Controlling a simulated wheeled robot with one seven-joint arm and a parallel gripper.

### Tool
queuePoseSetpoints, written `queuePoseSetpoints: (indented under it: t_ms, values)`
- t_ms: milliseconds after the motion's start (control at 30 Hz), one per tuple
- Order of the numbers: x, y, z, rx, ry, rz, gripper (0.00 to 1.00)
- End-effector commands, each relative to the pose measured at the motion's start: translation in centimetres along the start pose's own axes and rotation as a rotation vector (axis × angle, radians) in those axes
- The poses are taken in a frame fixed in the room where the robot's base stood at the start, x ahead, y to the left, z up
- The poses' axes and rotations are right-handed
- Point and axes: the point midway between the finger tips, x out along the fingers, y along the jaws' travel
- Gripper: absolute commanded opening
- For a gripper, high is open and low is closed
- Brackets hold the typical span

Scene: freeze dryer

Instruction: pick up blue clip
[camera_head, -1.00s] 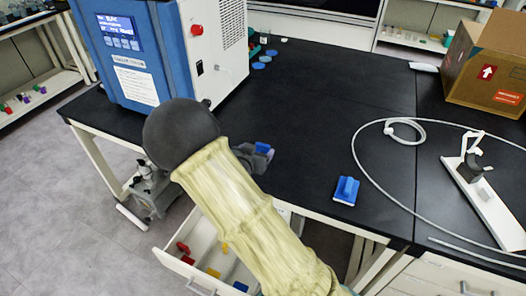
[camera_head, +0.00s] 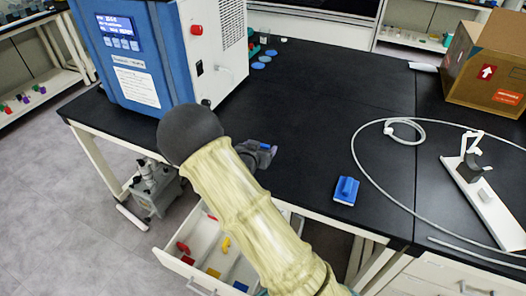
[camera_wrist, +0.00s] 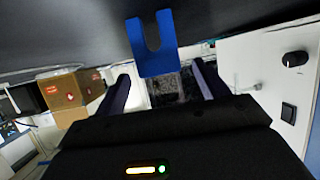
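A blue U-shaped clip (camera_wrist: 152,58) shows at the top middle of the wrist view, its two prongs against the dark tabletop. The two fingers of my gripper (camera_wrist: 163,72) stand apart on either side of its lower end, with a gap at each side. In the head view my gripper (camera_head: 258,155) is over the near edge of the black table, right of the freeze dryer. Only a small blue bit of the clip (camera_head: 266,147) shows there; the rest is hidden. I cannot tell whether the fingers touch it.
The freeze dryer (camera_head: 130,62) stands at the left. A blue block with a raised handle (camera_head: 346,191) lies near the front edge. A white hose (camera_head: 362,160) loops at the right, near a cardboard box (camera_head: 486,65). An open drawer (camera_head: 178,262) holds small coloured pieces. The table middle is clear.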

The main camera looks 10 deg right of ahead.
Motion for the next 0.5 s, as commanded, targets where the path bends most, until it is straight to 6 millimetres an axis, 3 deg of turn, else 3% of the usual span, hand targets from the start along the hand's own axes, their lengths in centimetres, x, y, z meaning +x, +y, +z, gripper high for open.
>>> queuePoseSetpoints:
  t_ms: [33,233,500]
  values:
    - [0.0,0.01,-0.01,0.0,0.0,0.0,0.65]
    - [0.0,0.03,-0.01,0.0,0.0,0.001,0.26]
    - [0.0,0.03,-0.01,0.0,0.0,0.0,0.25]
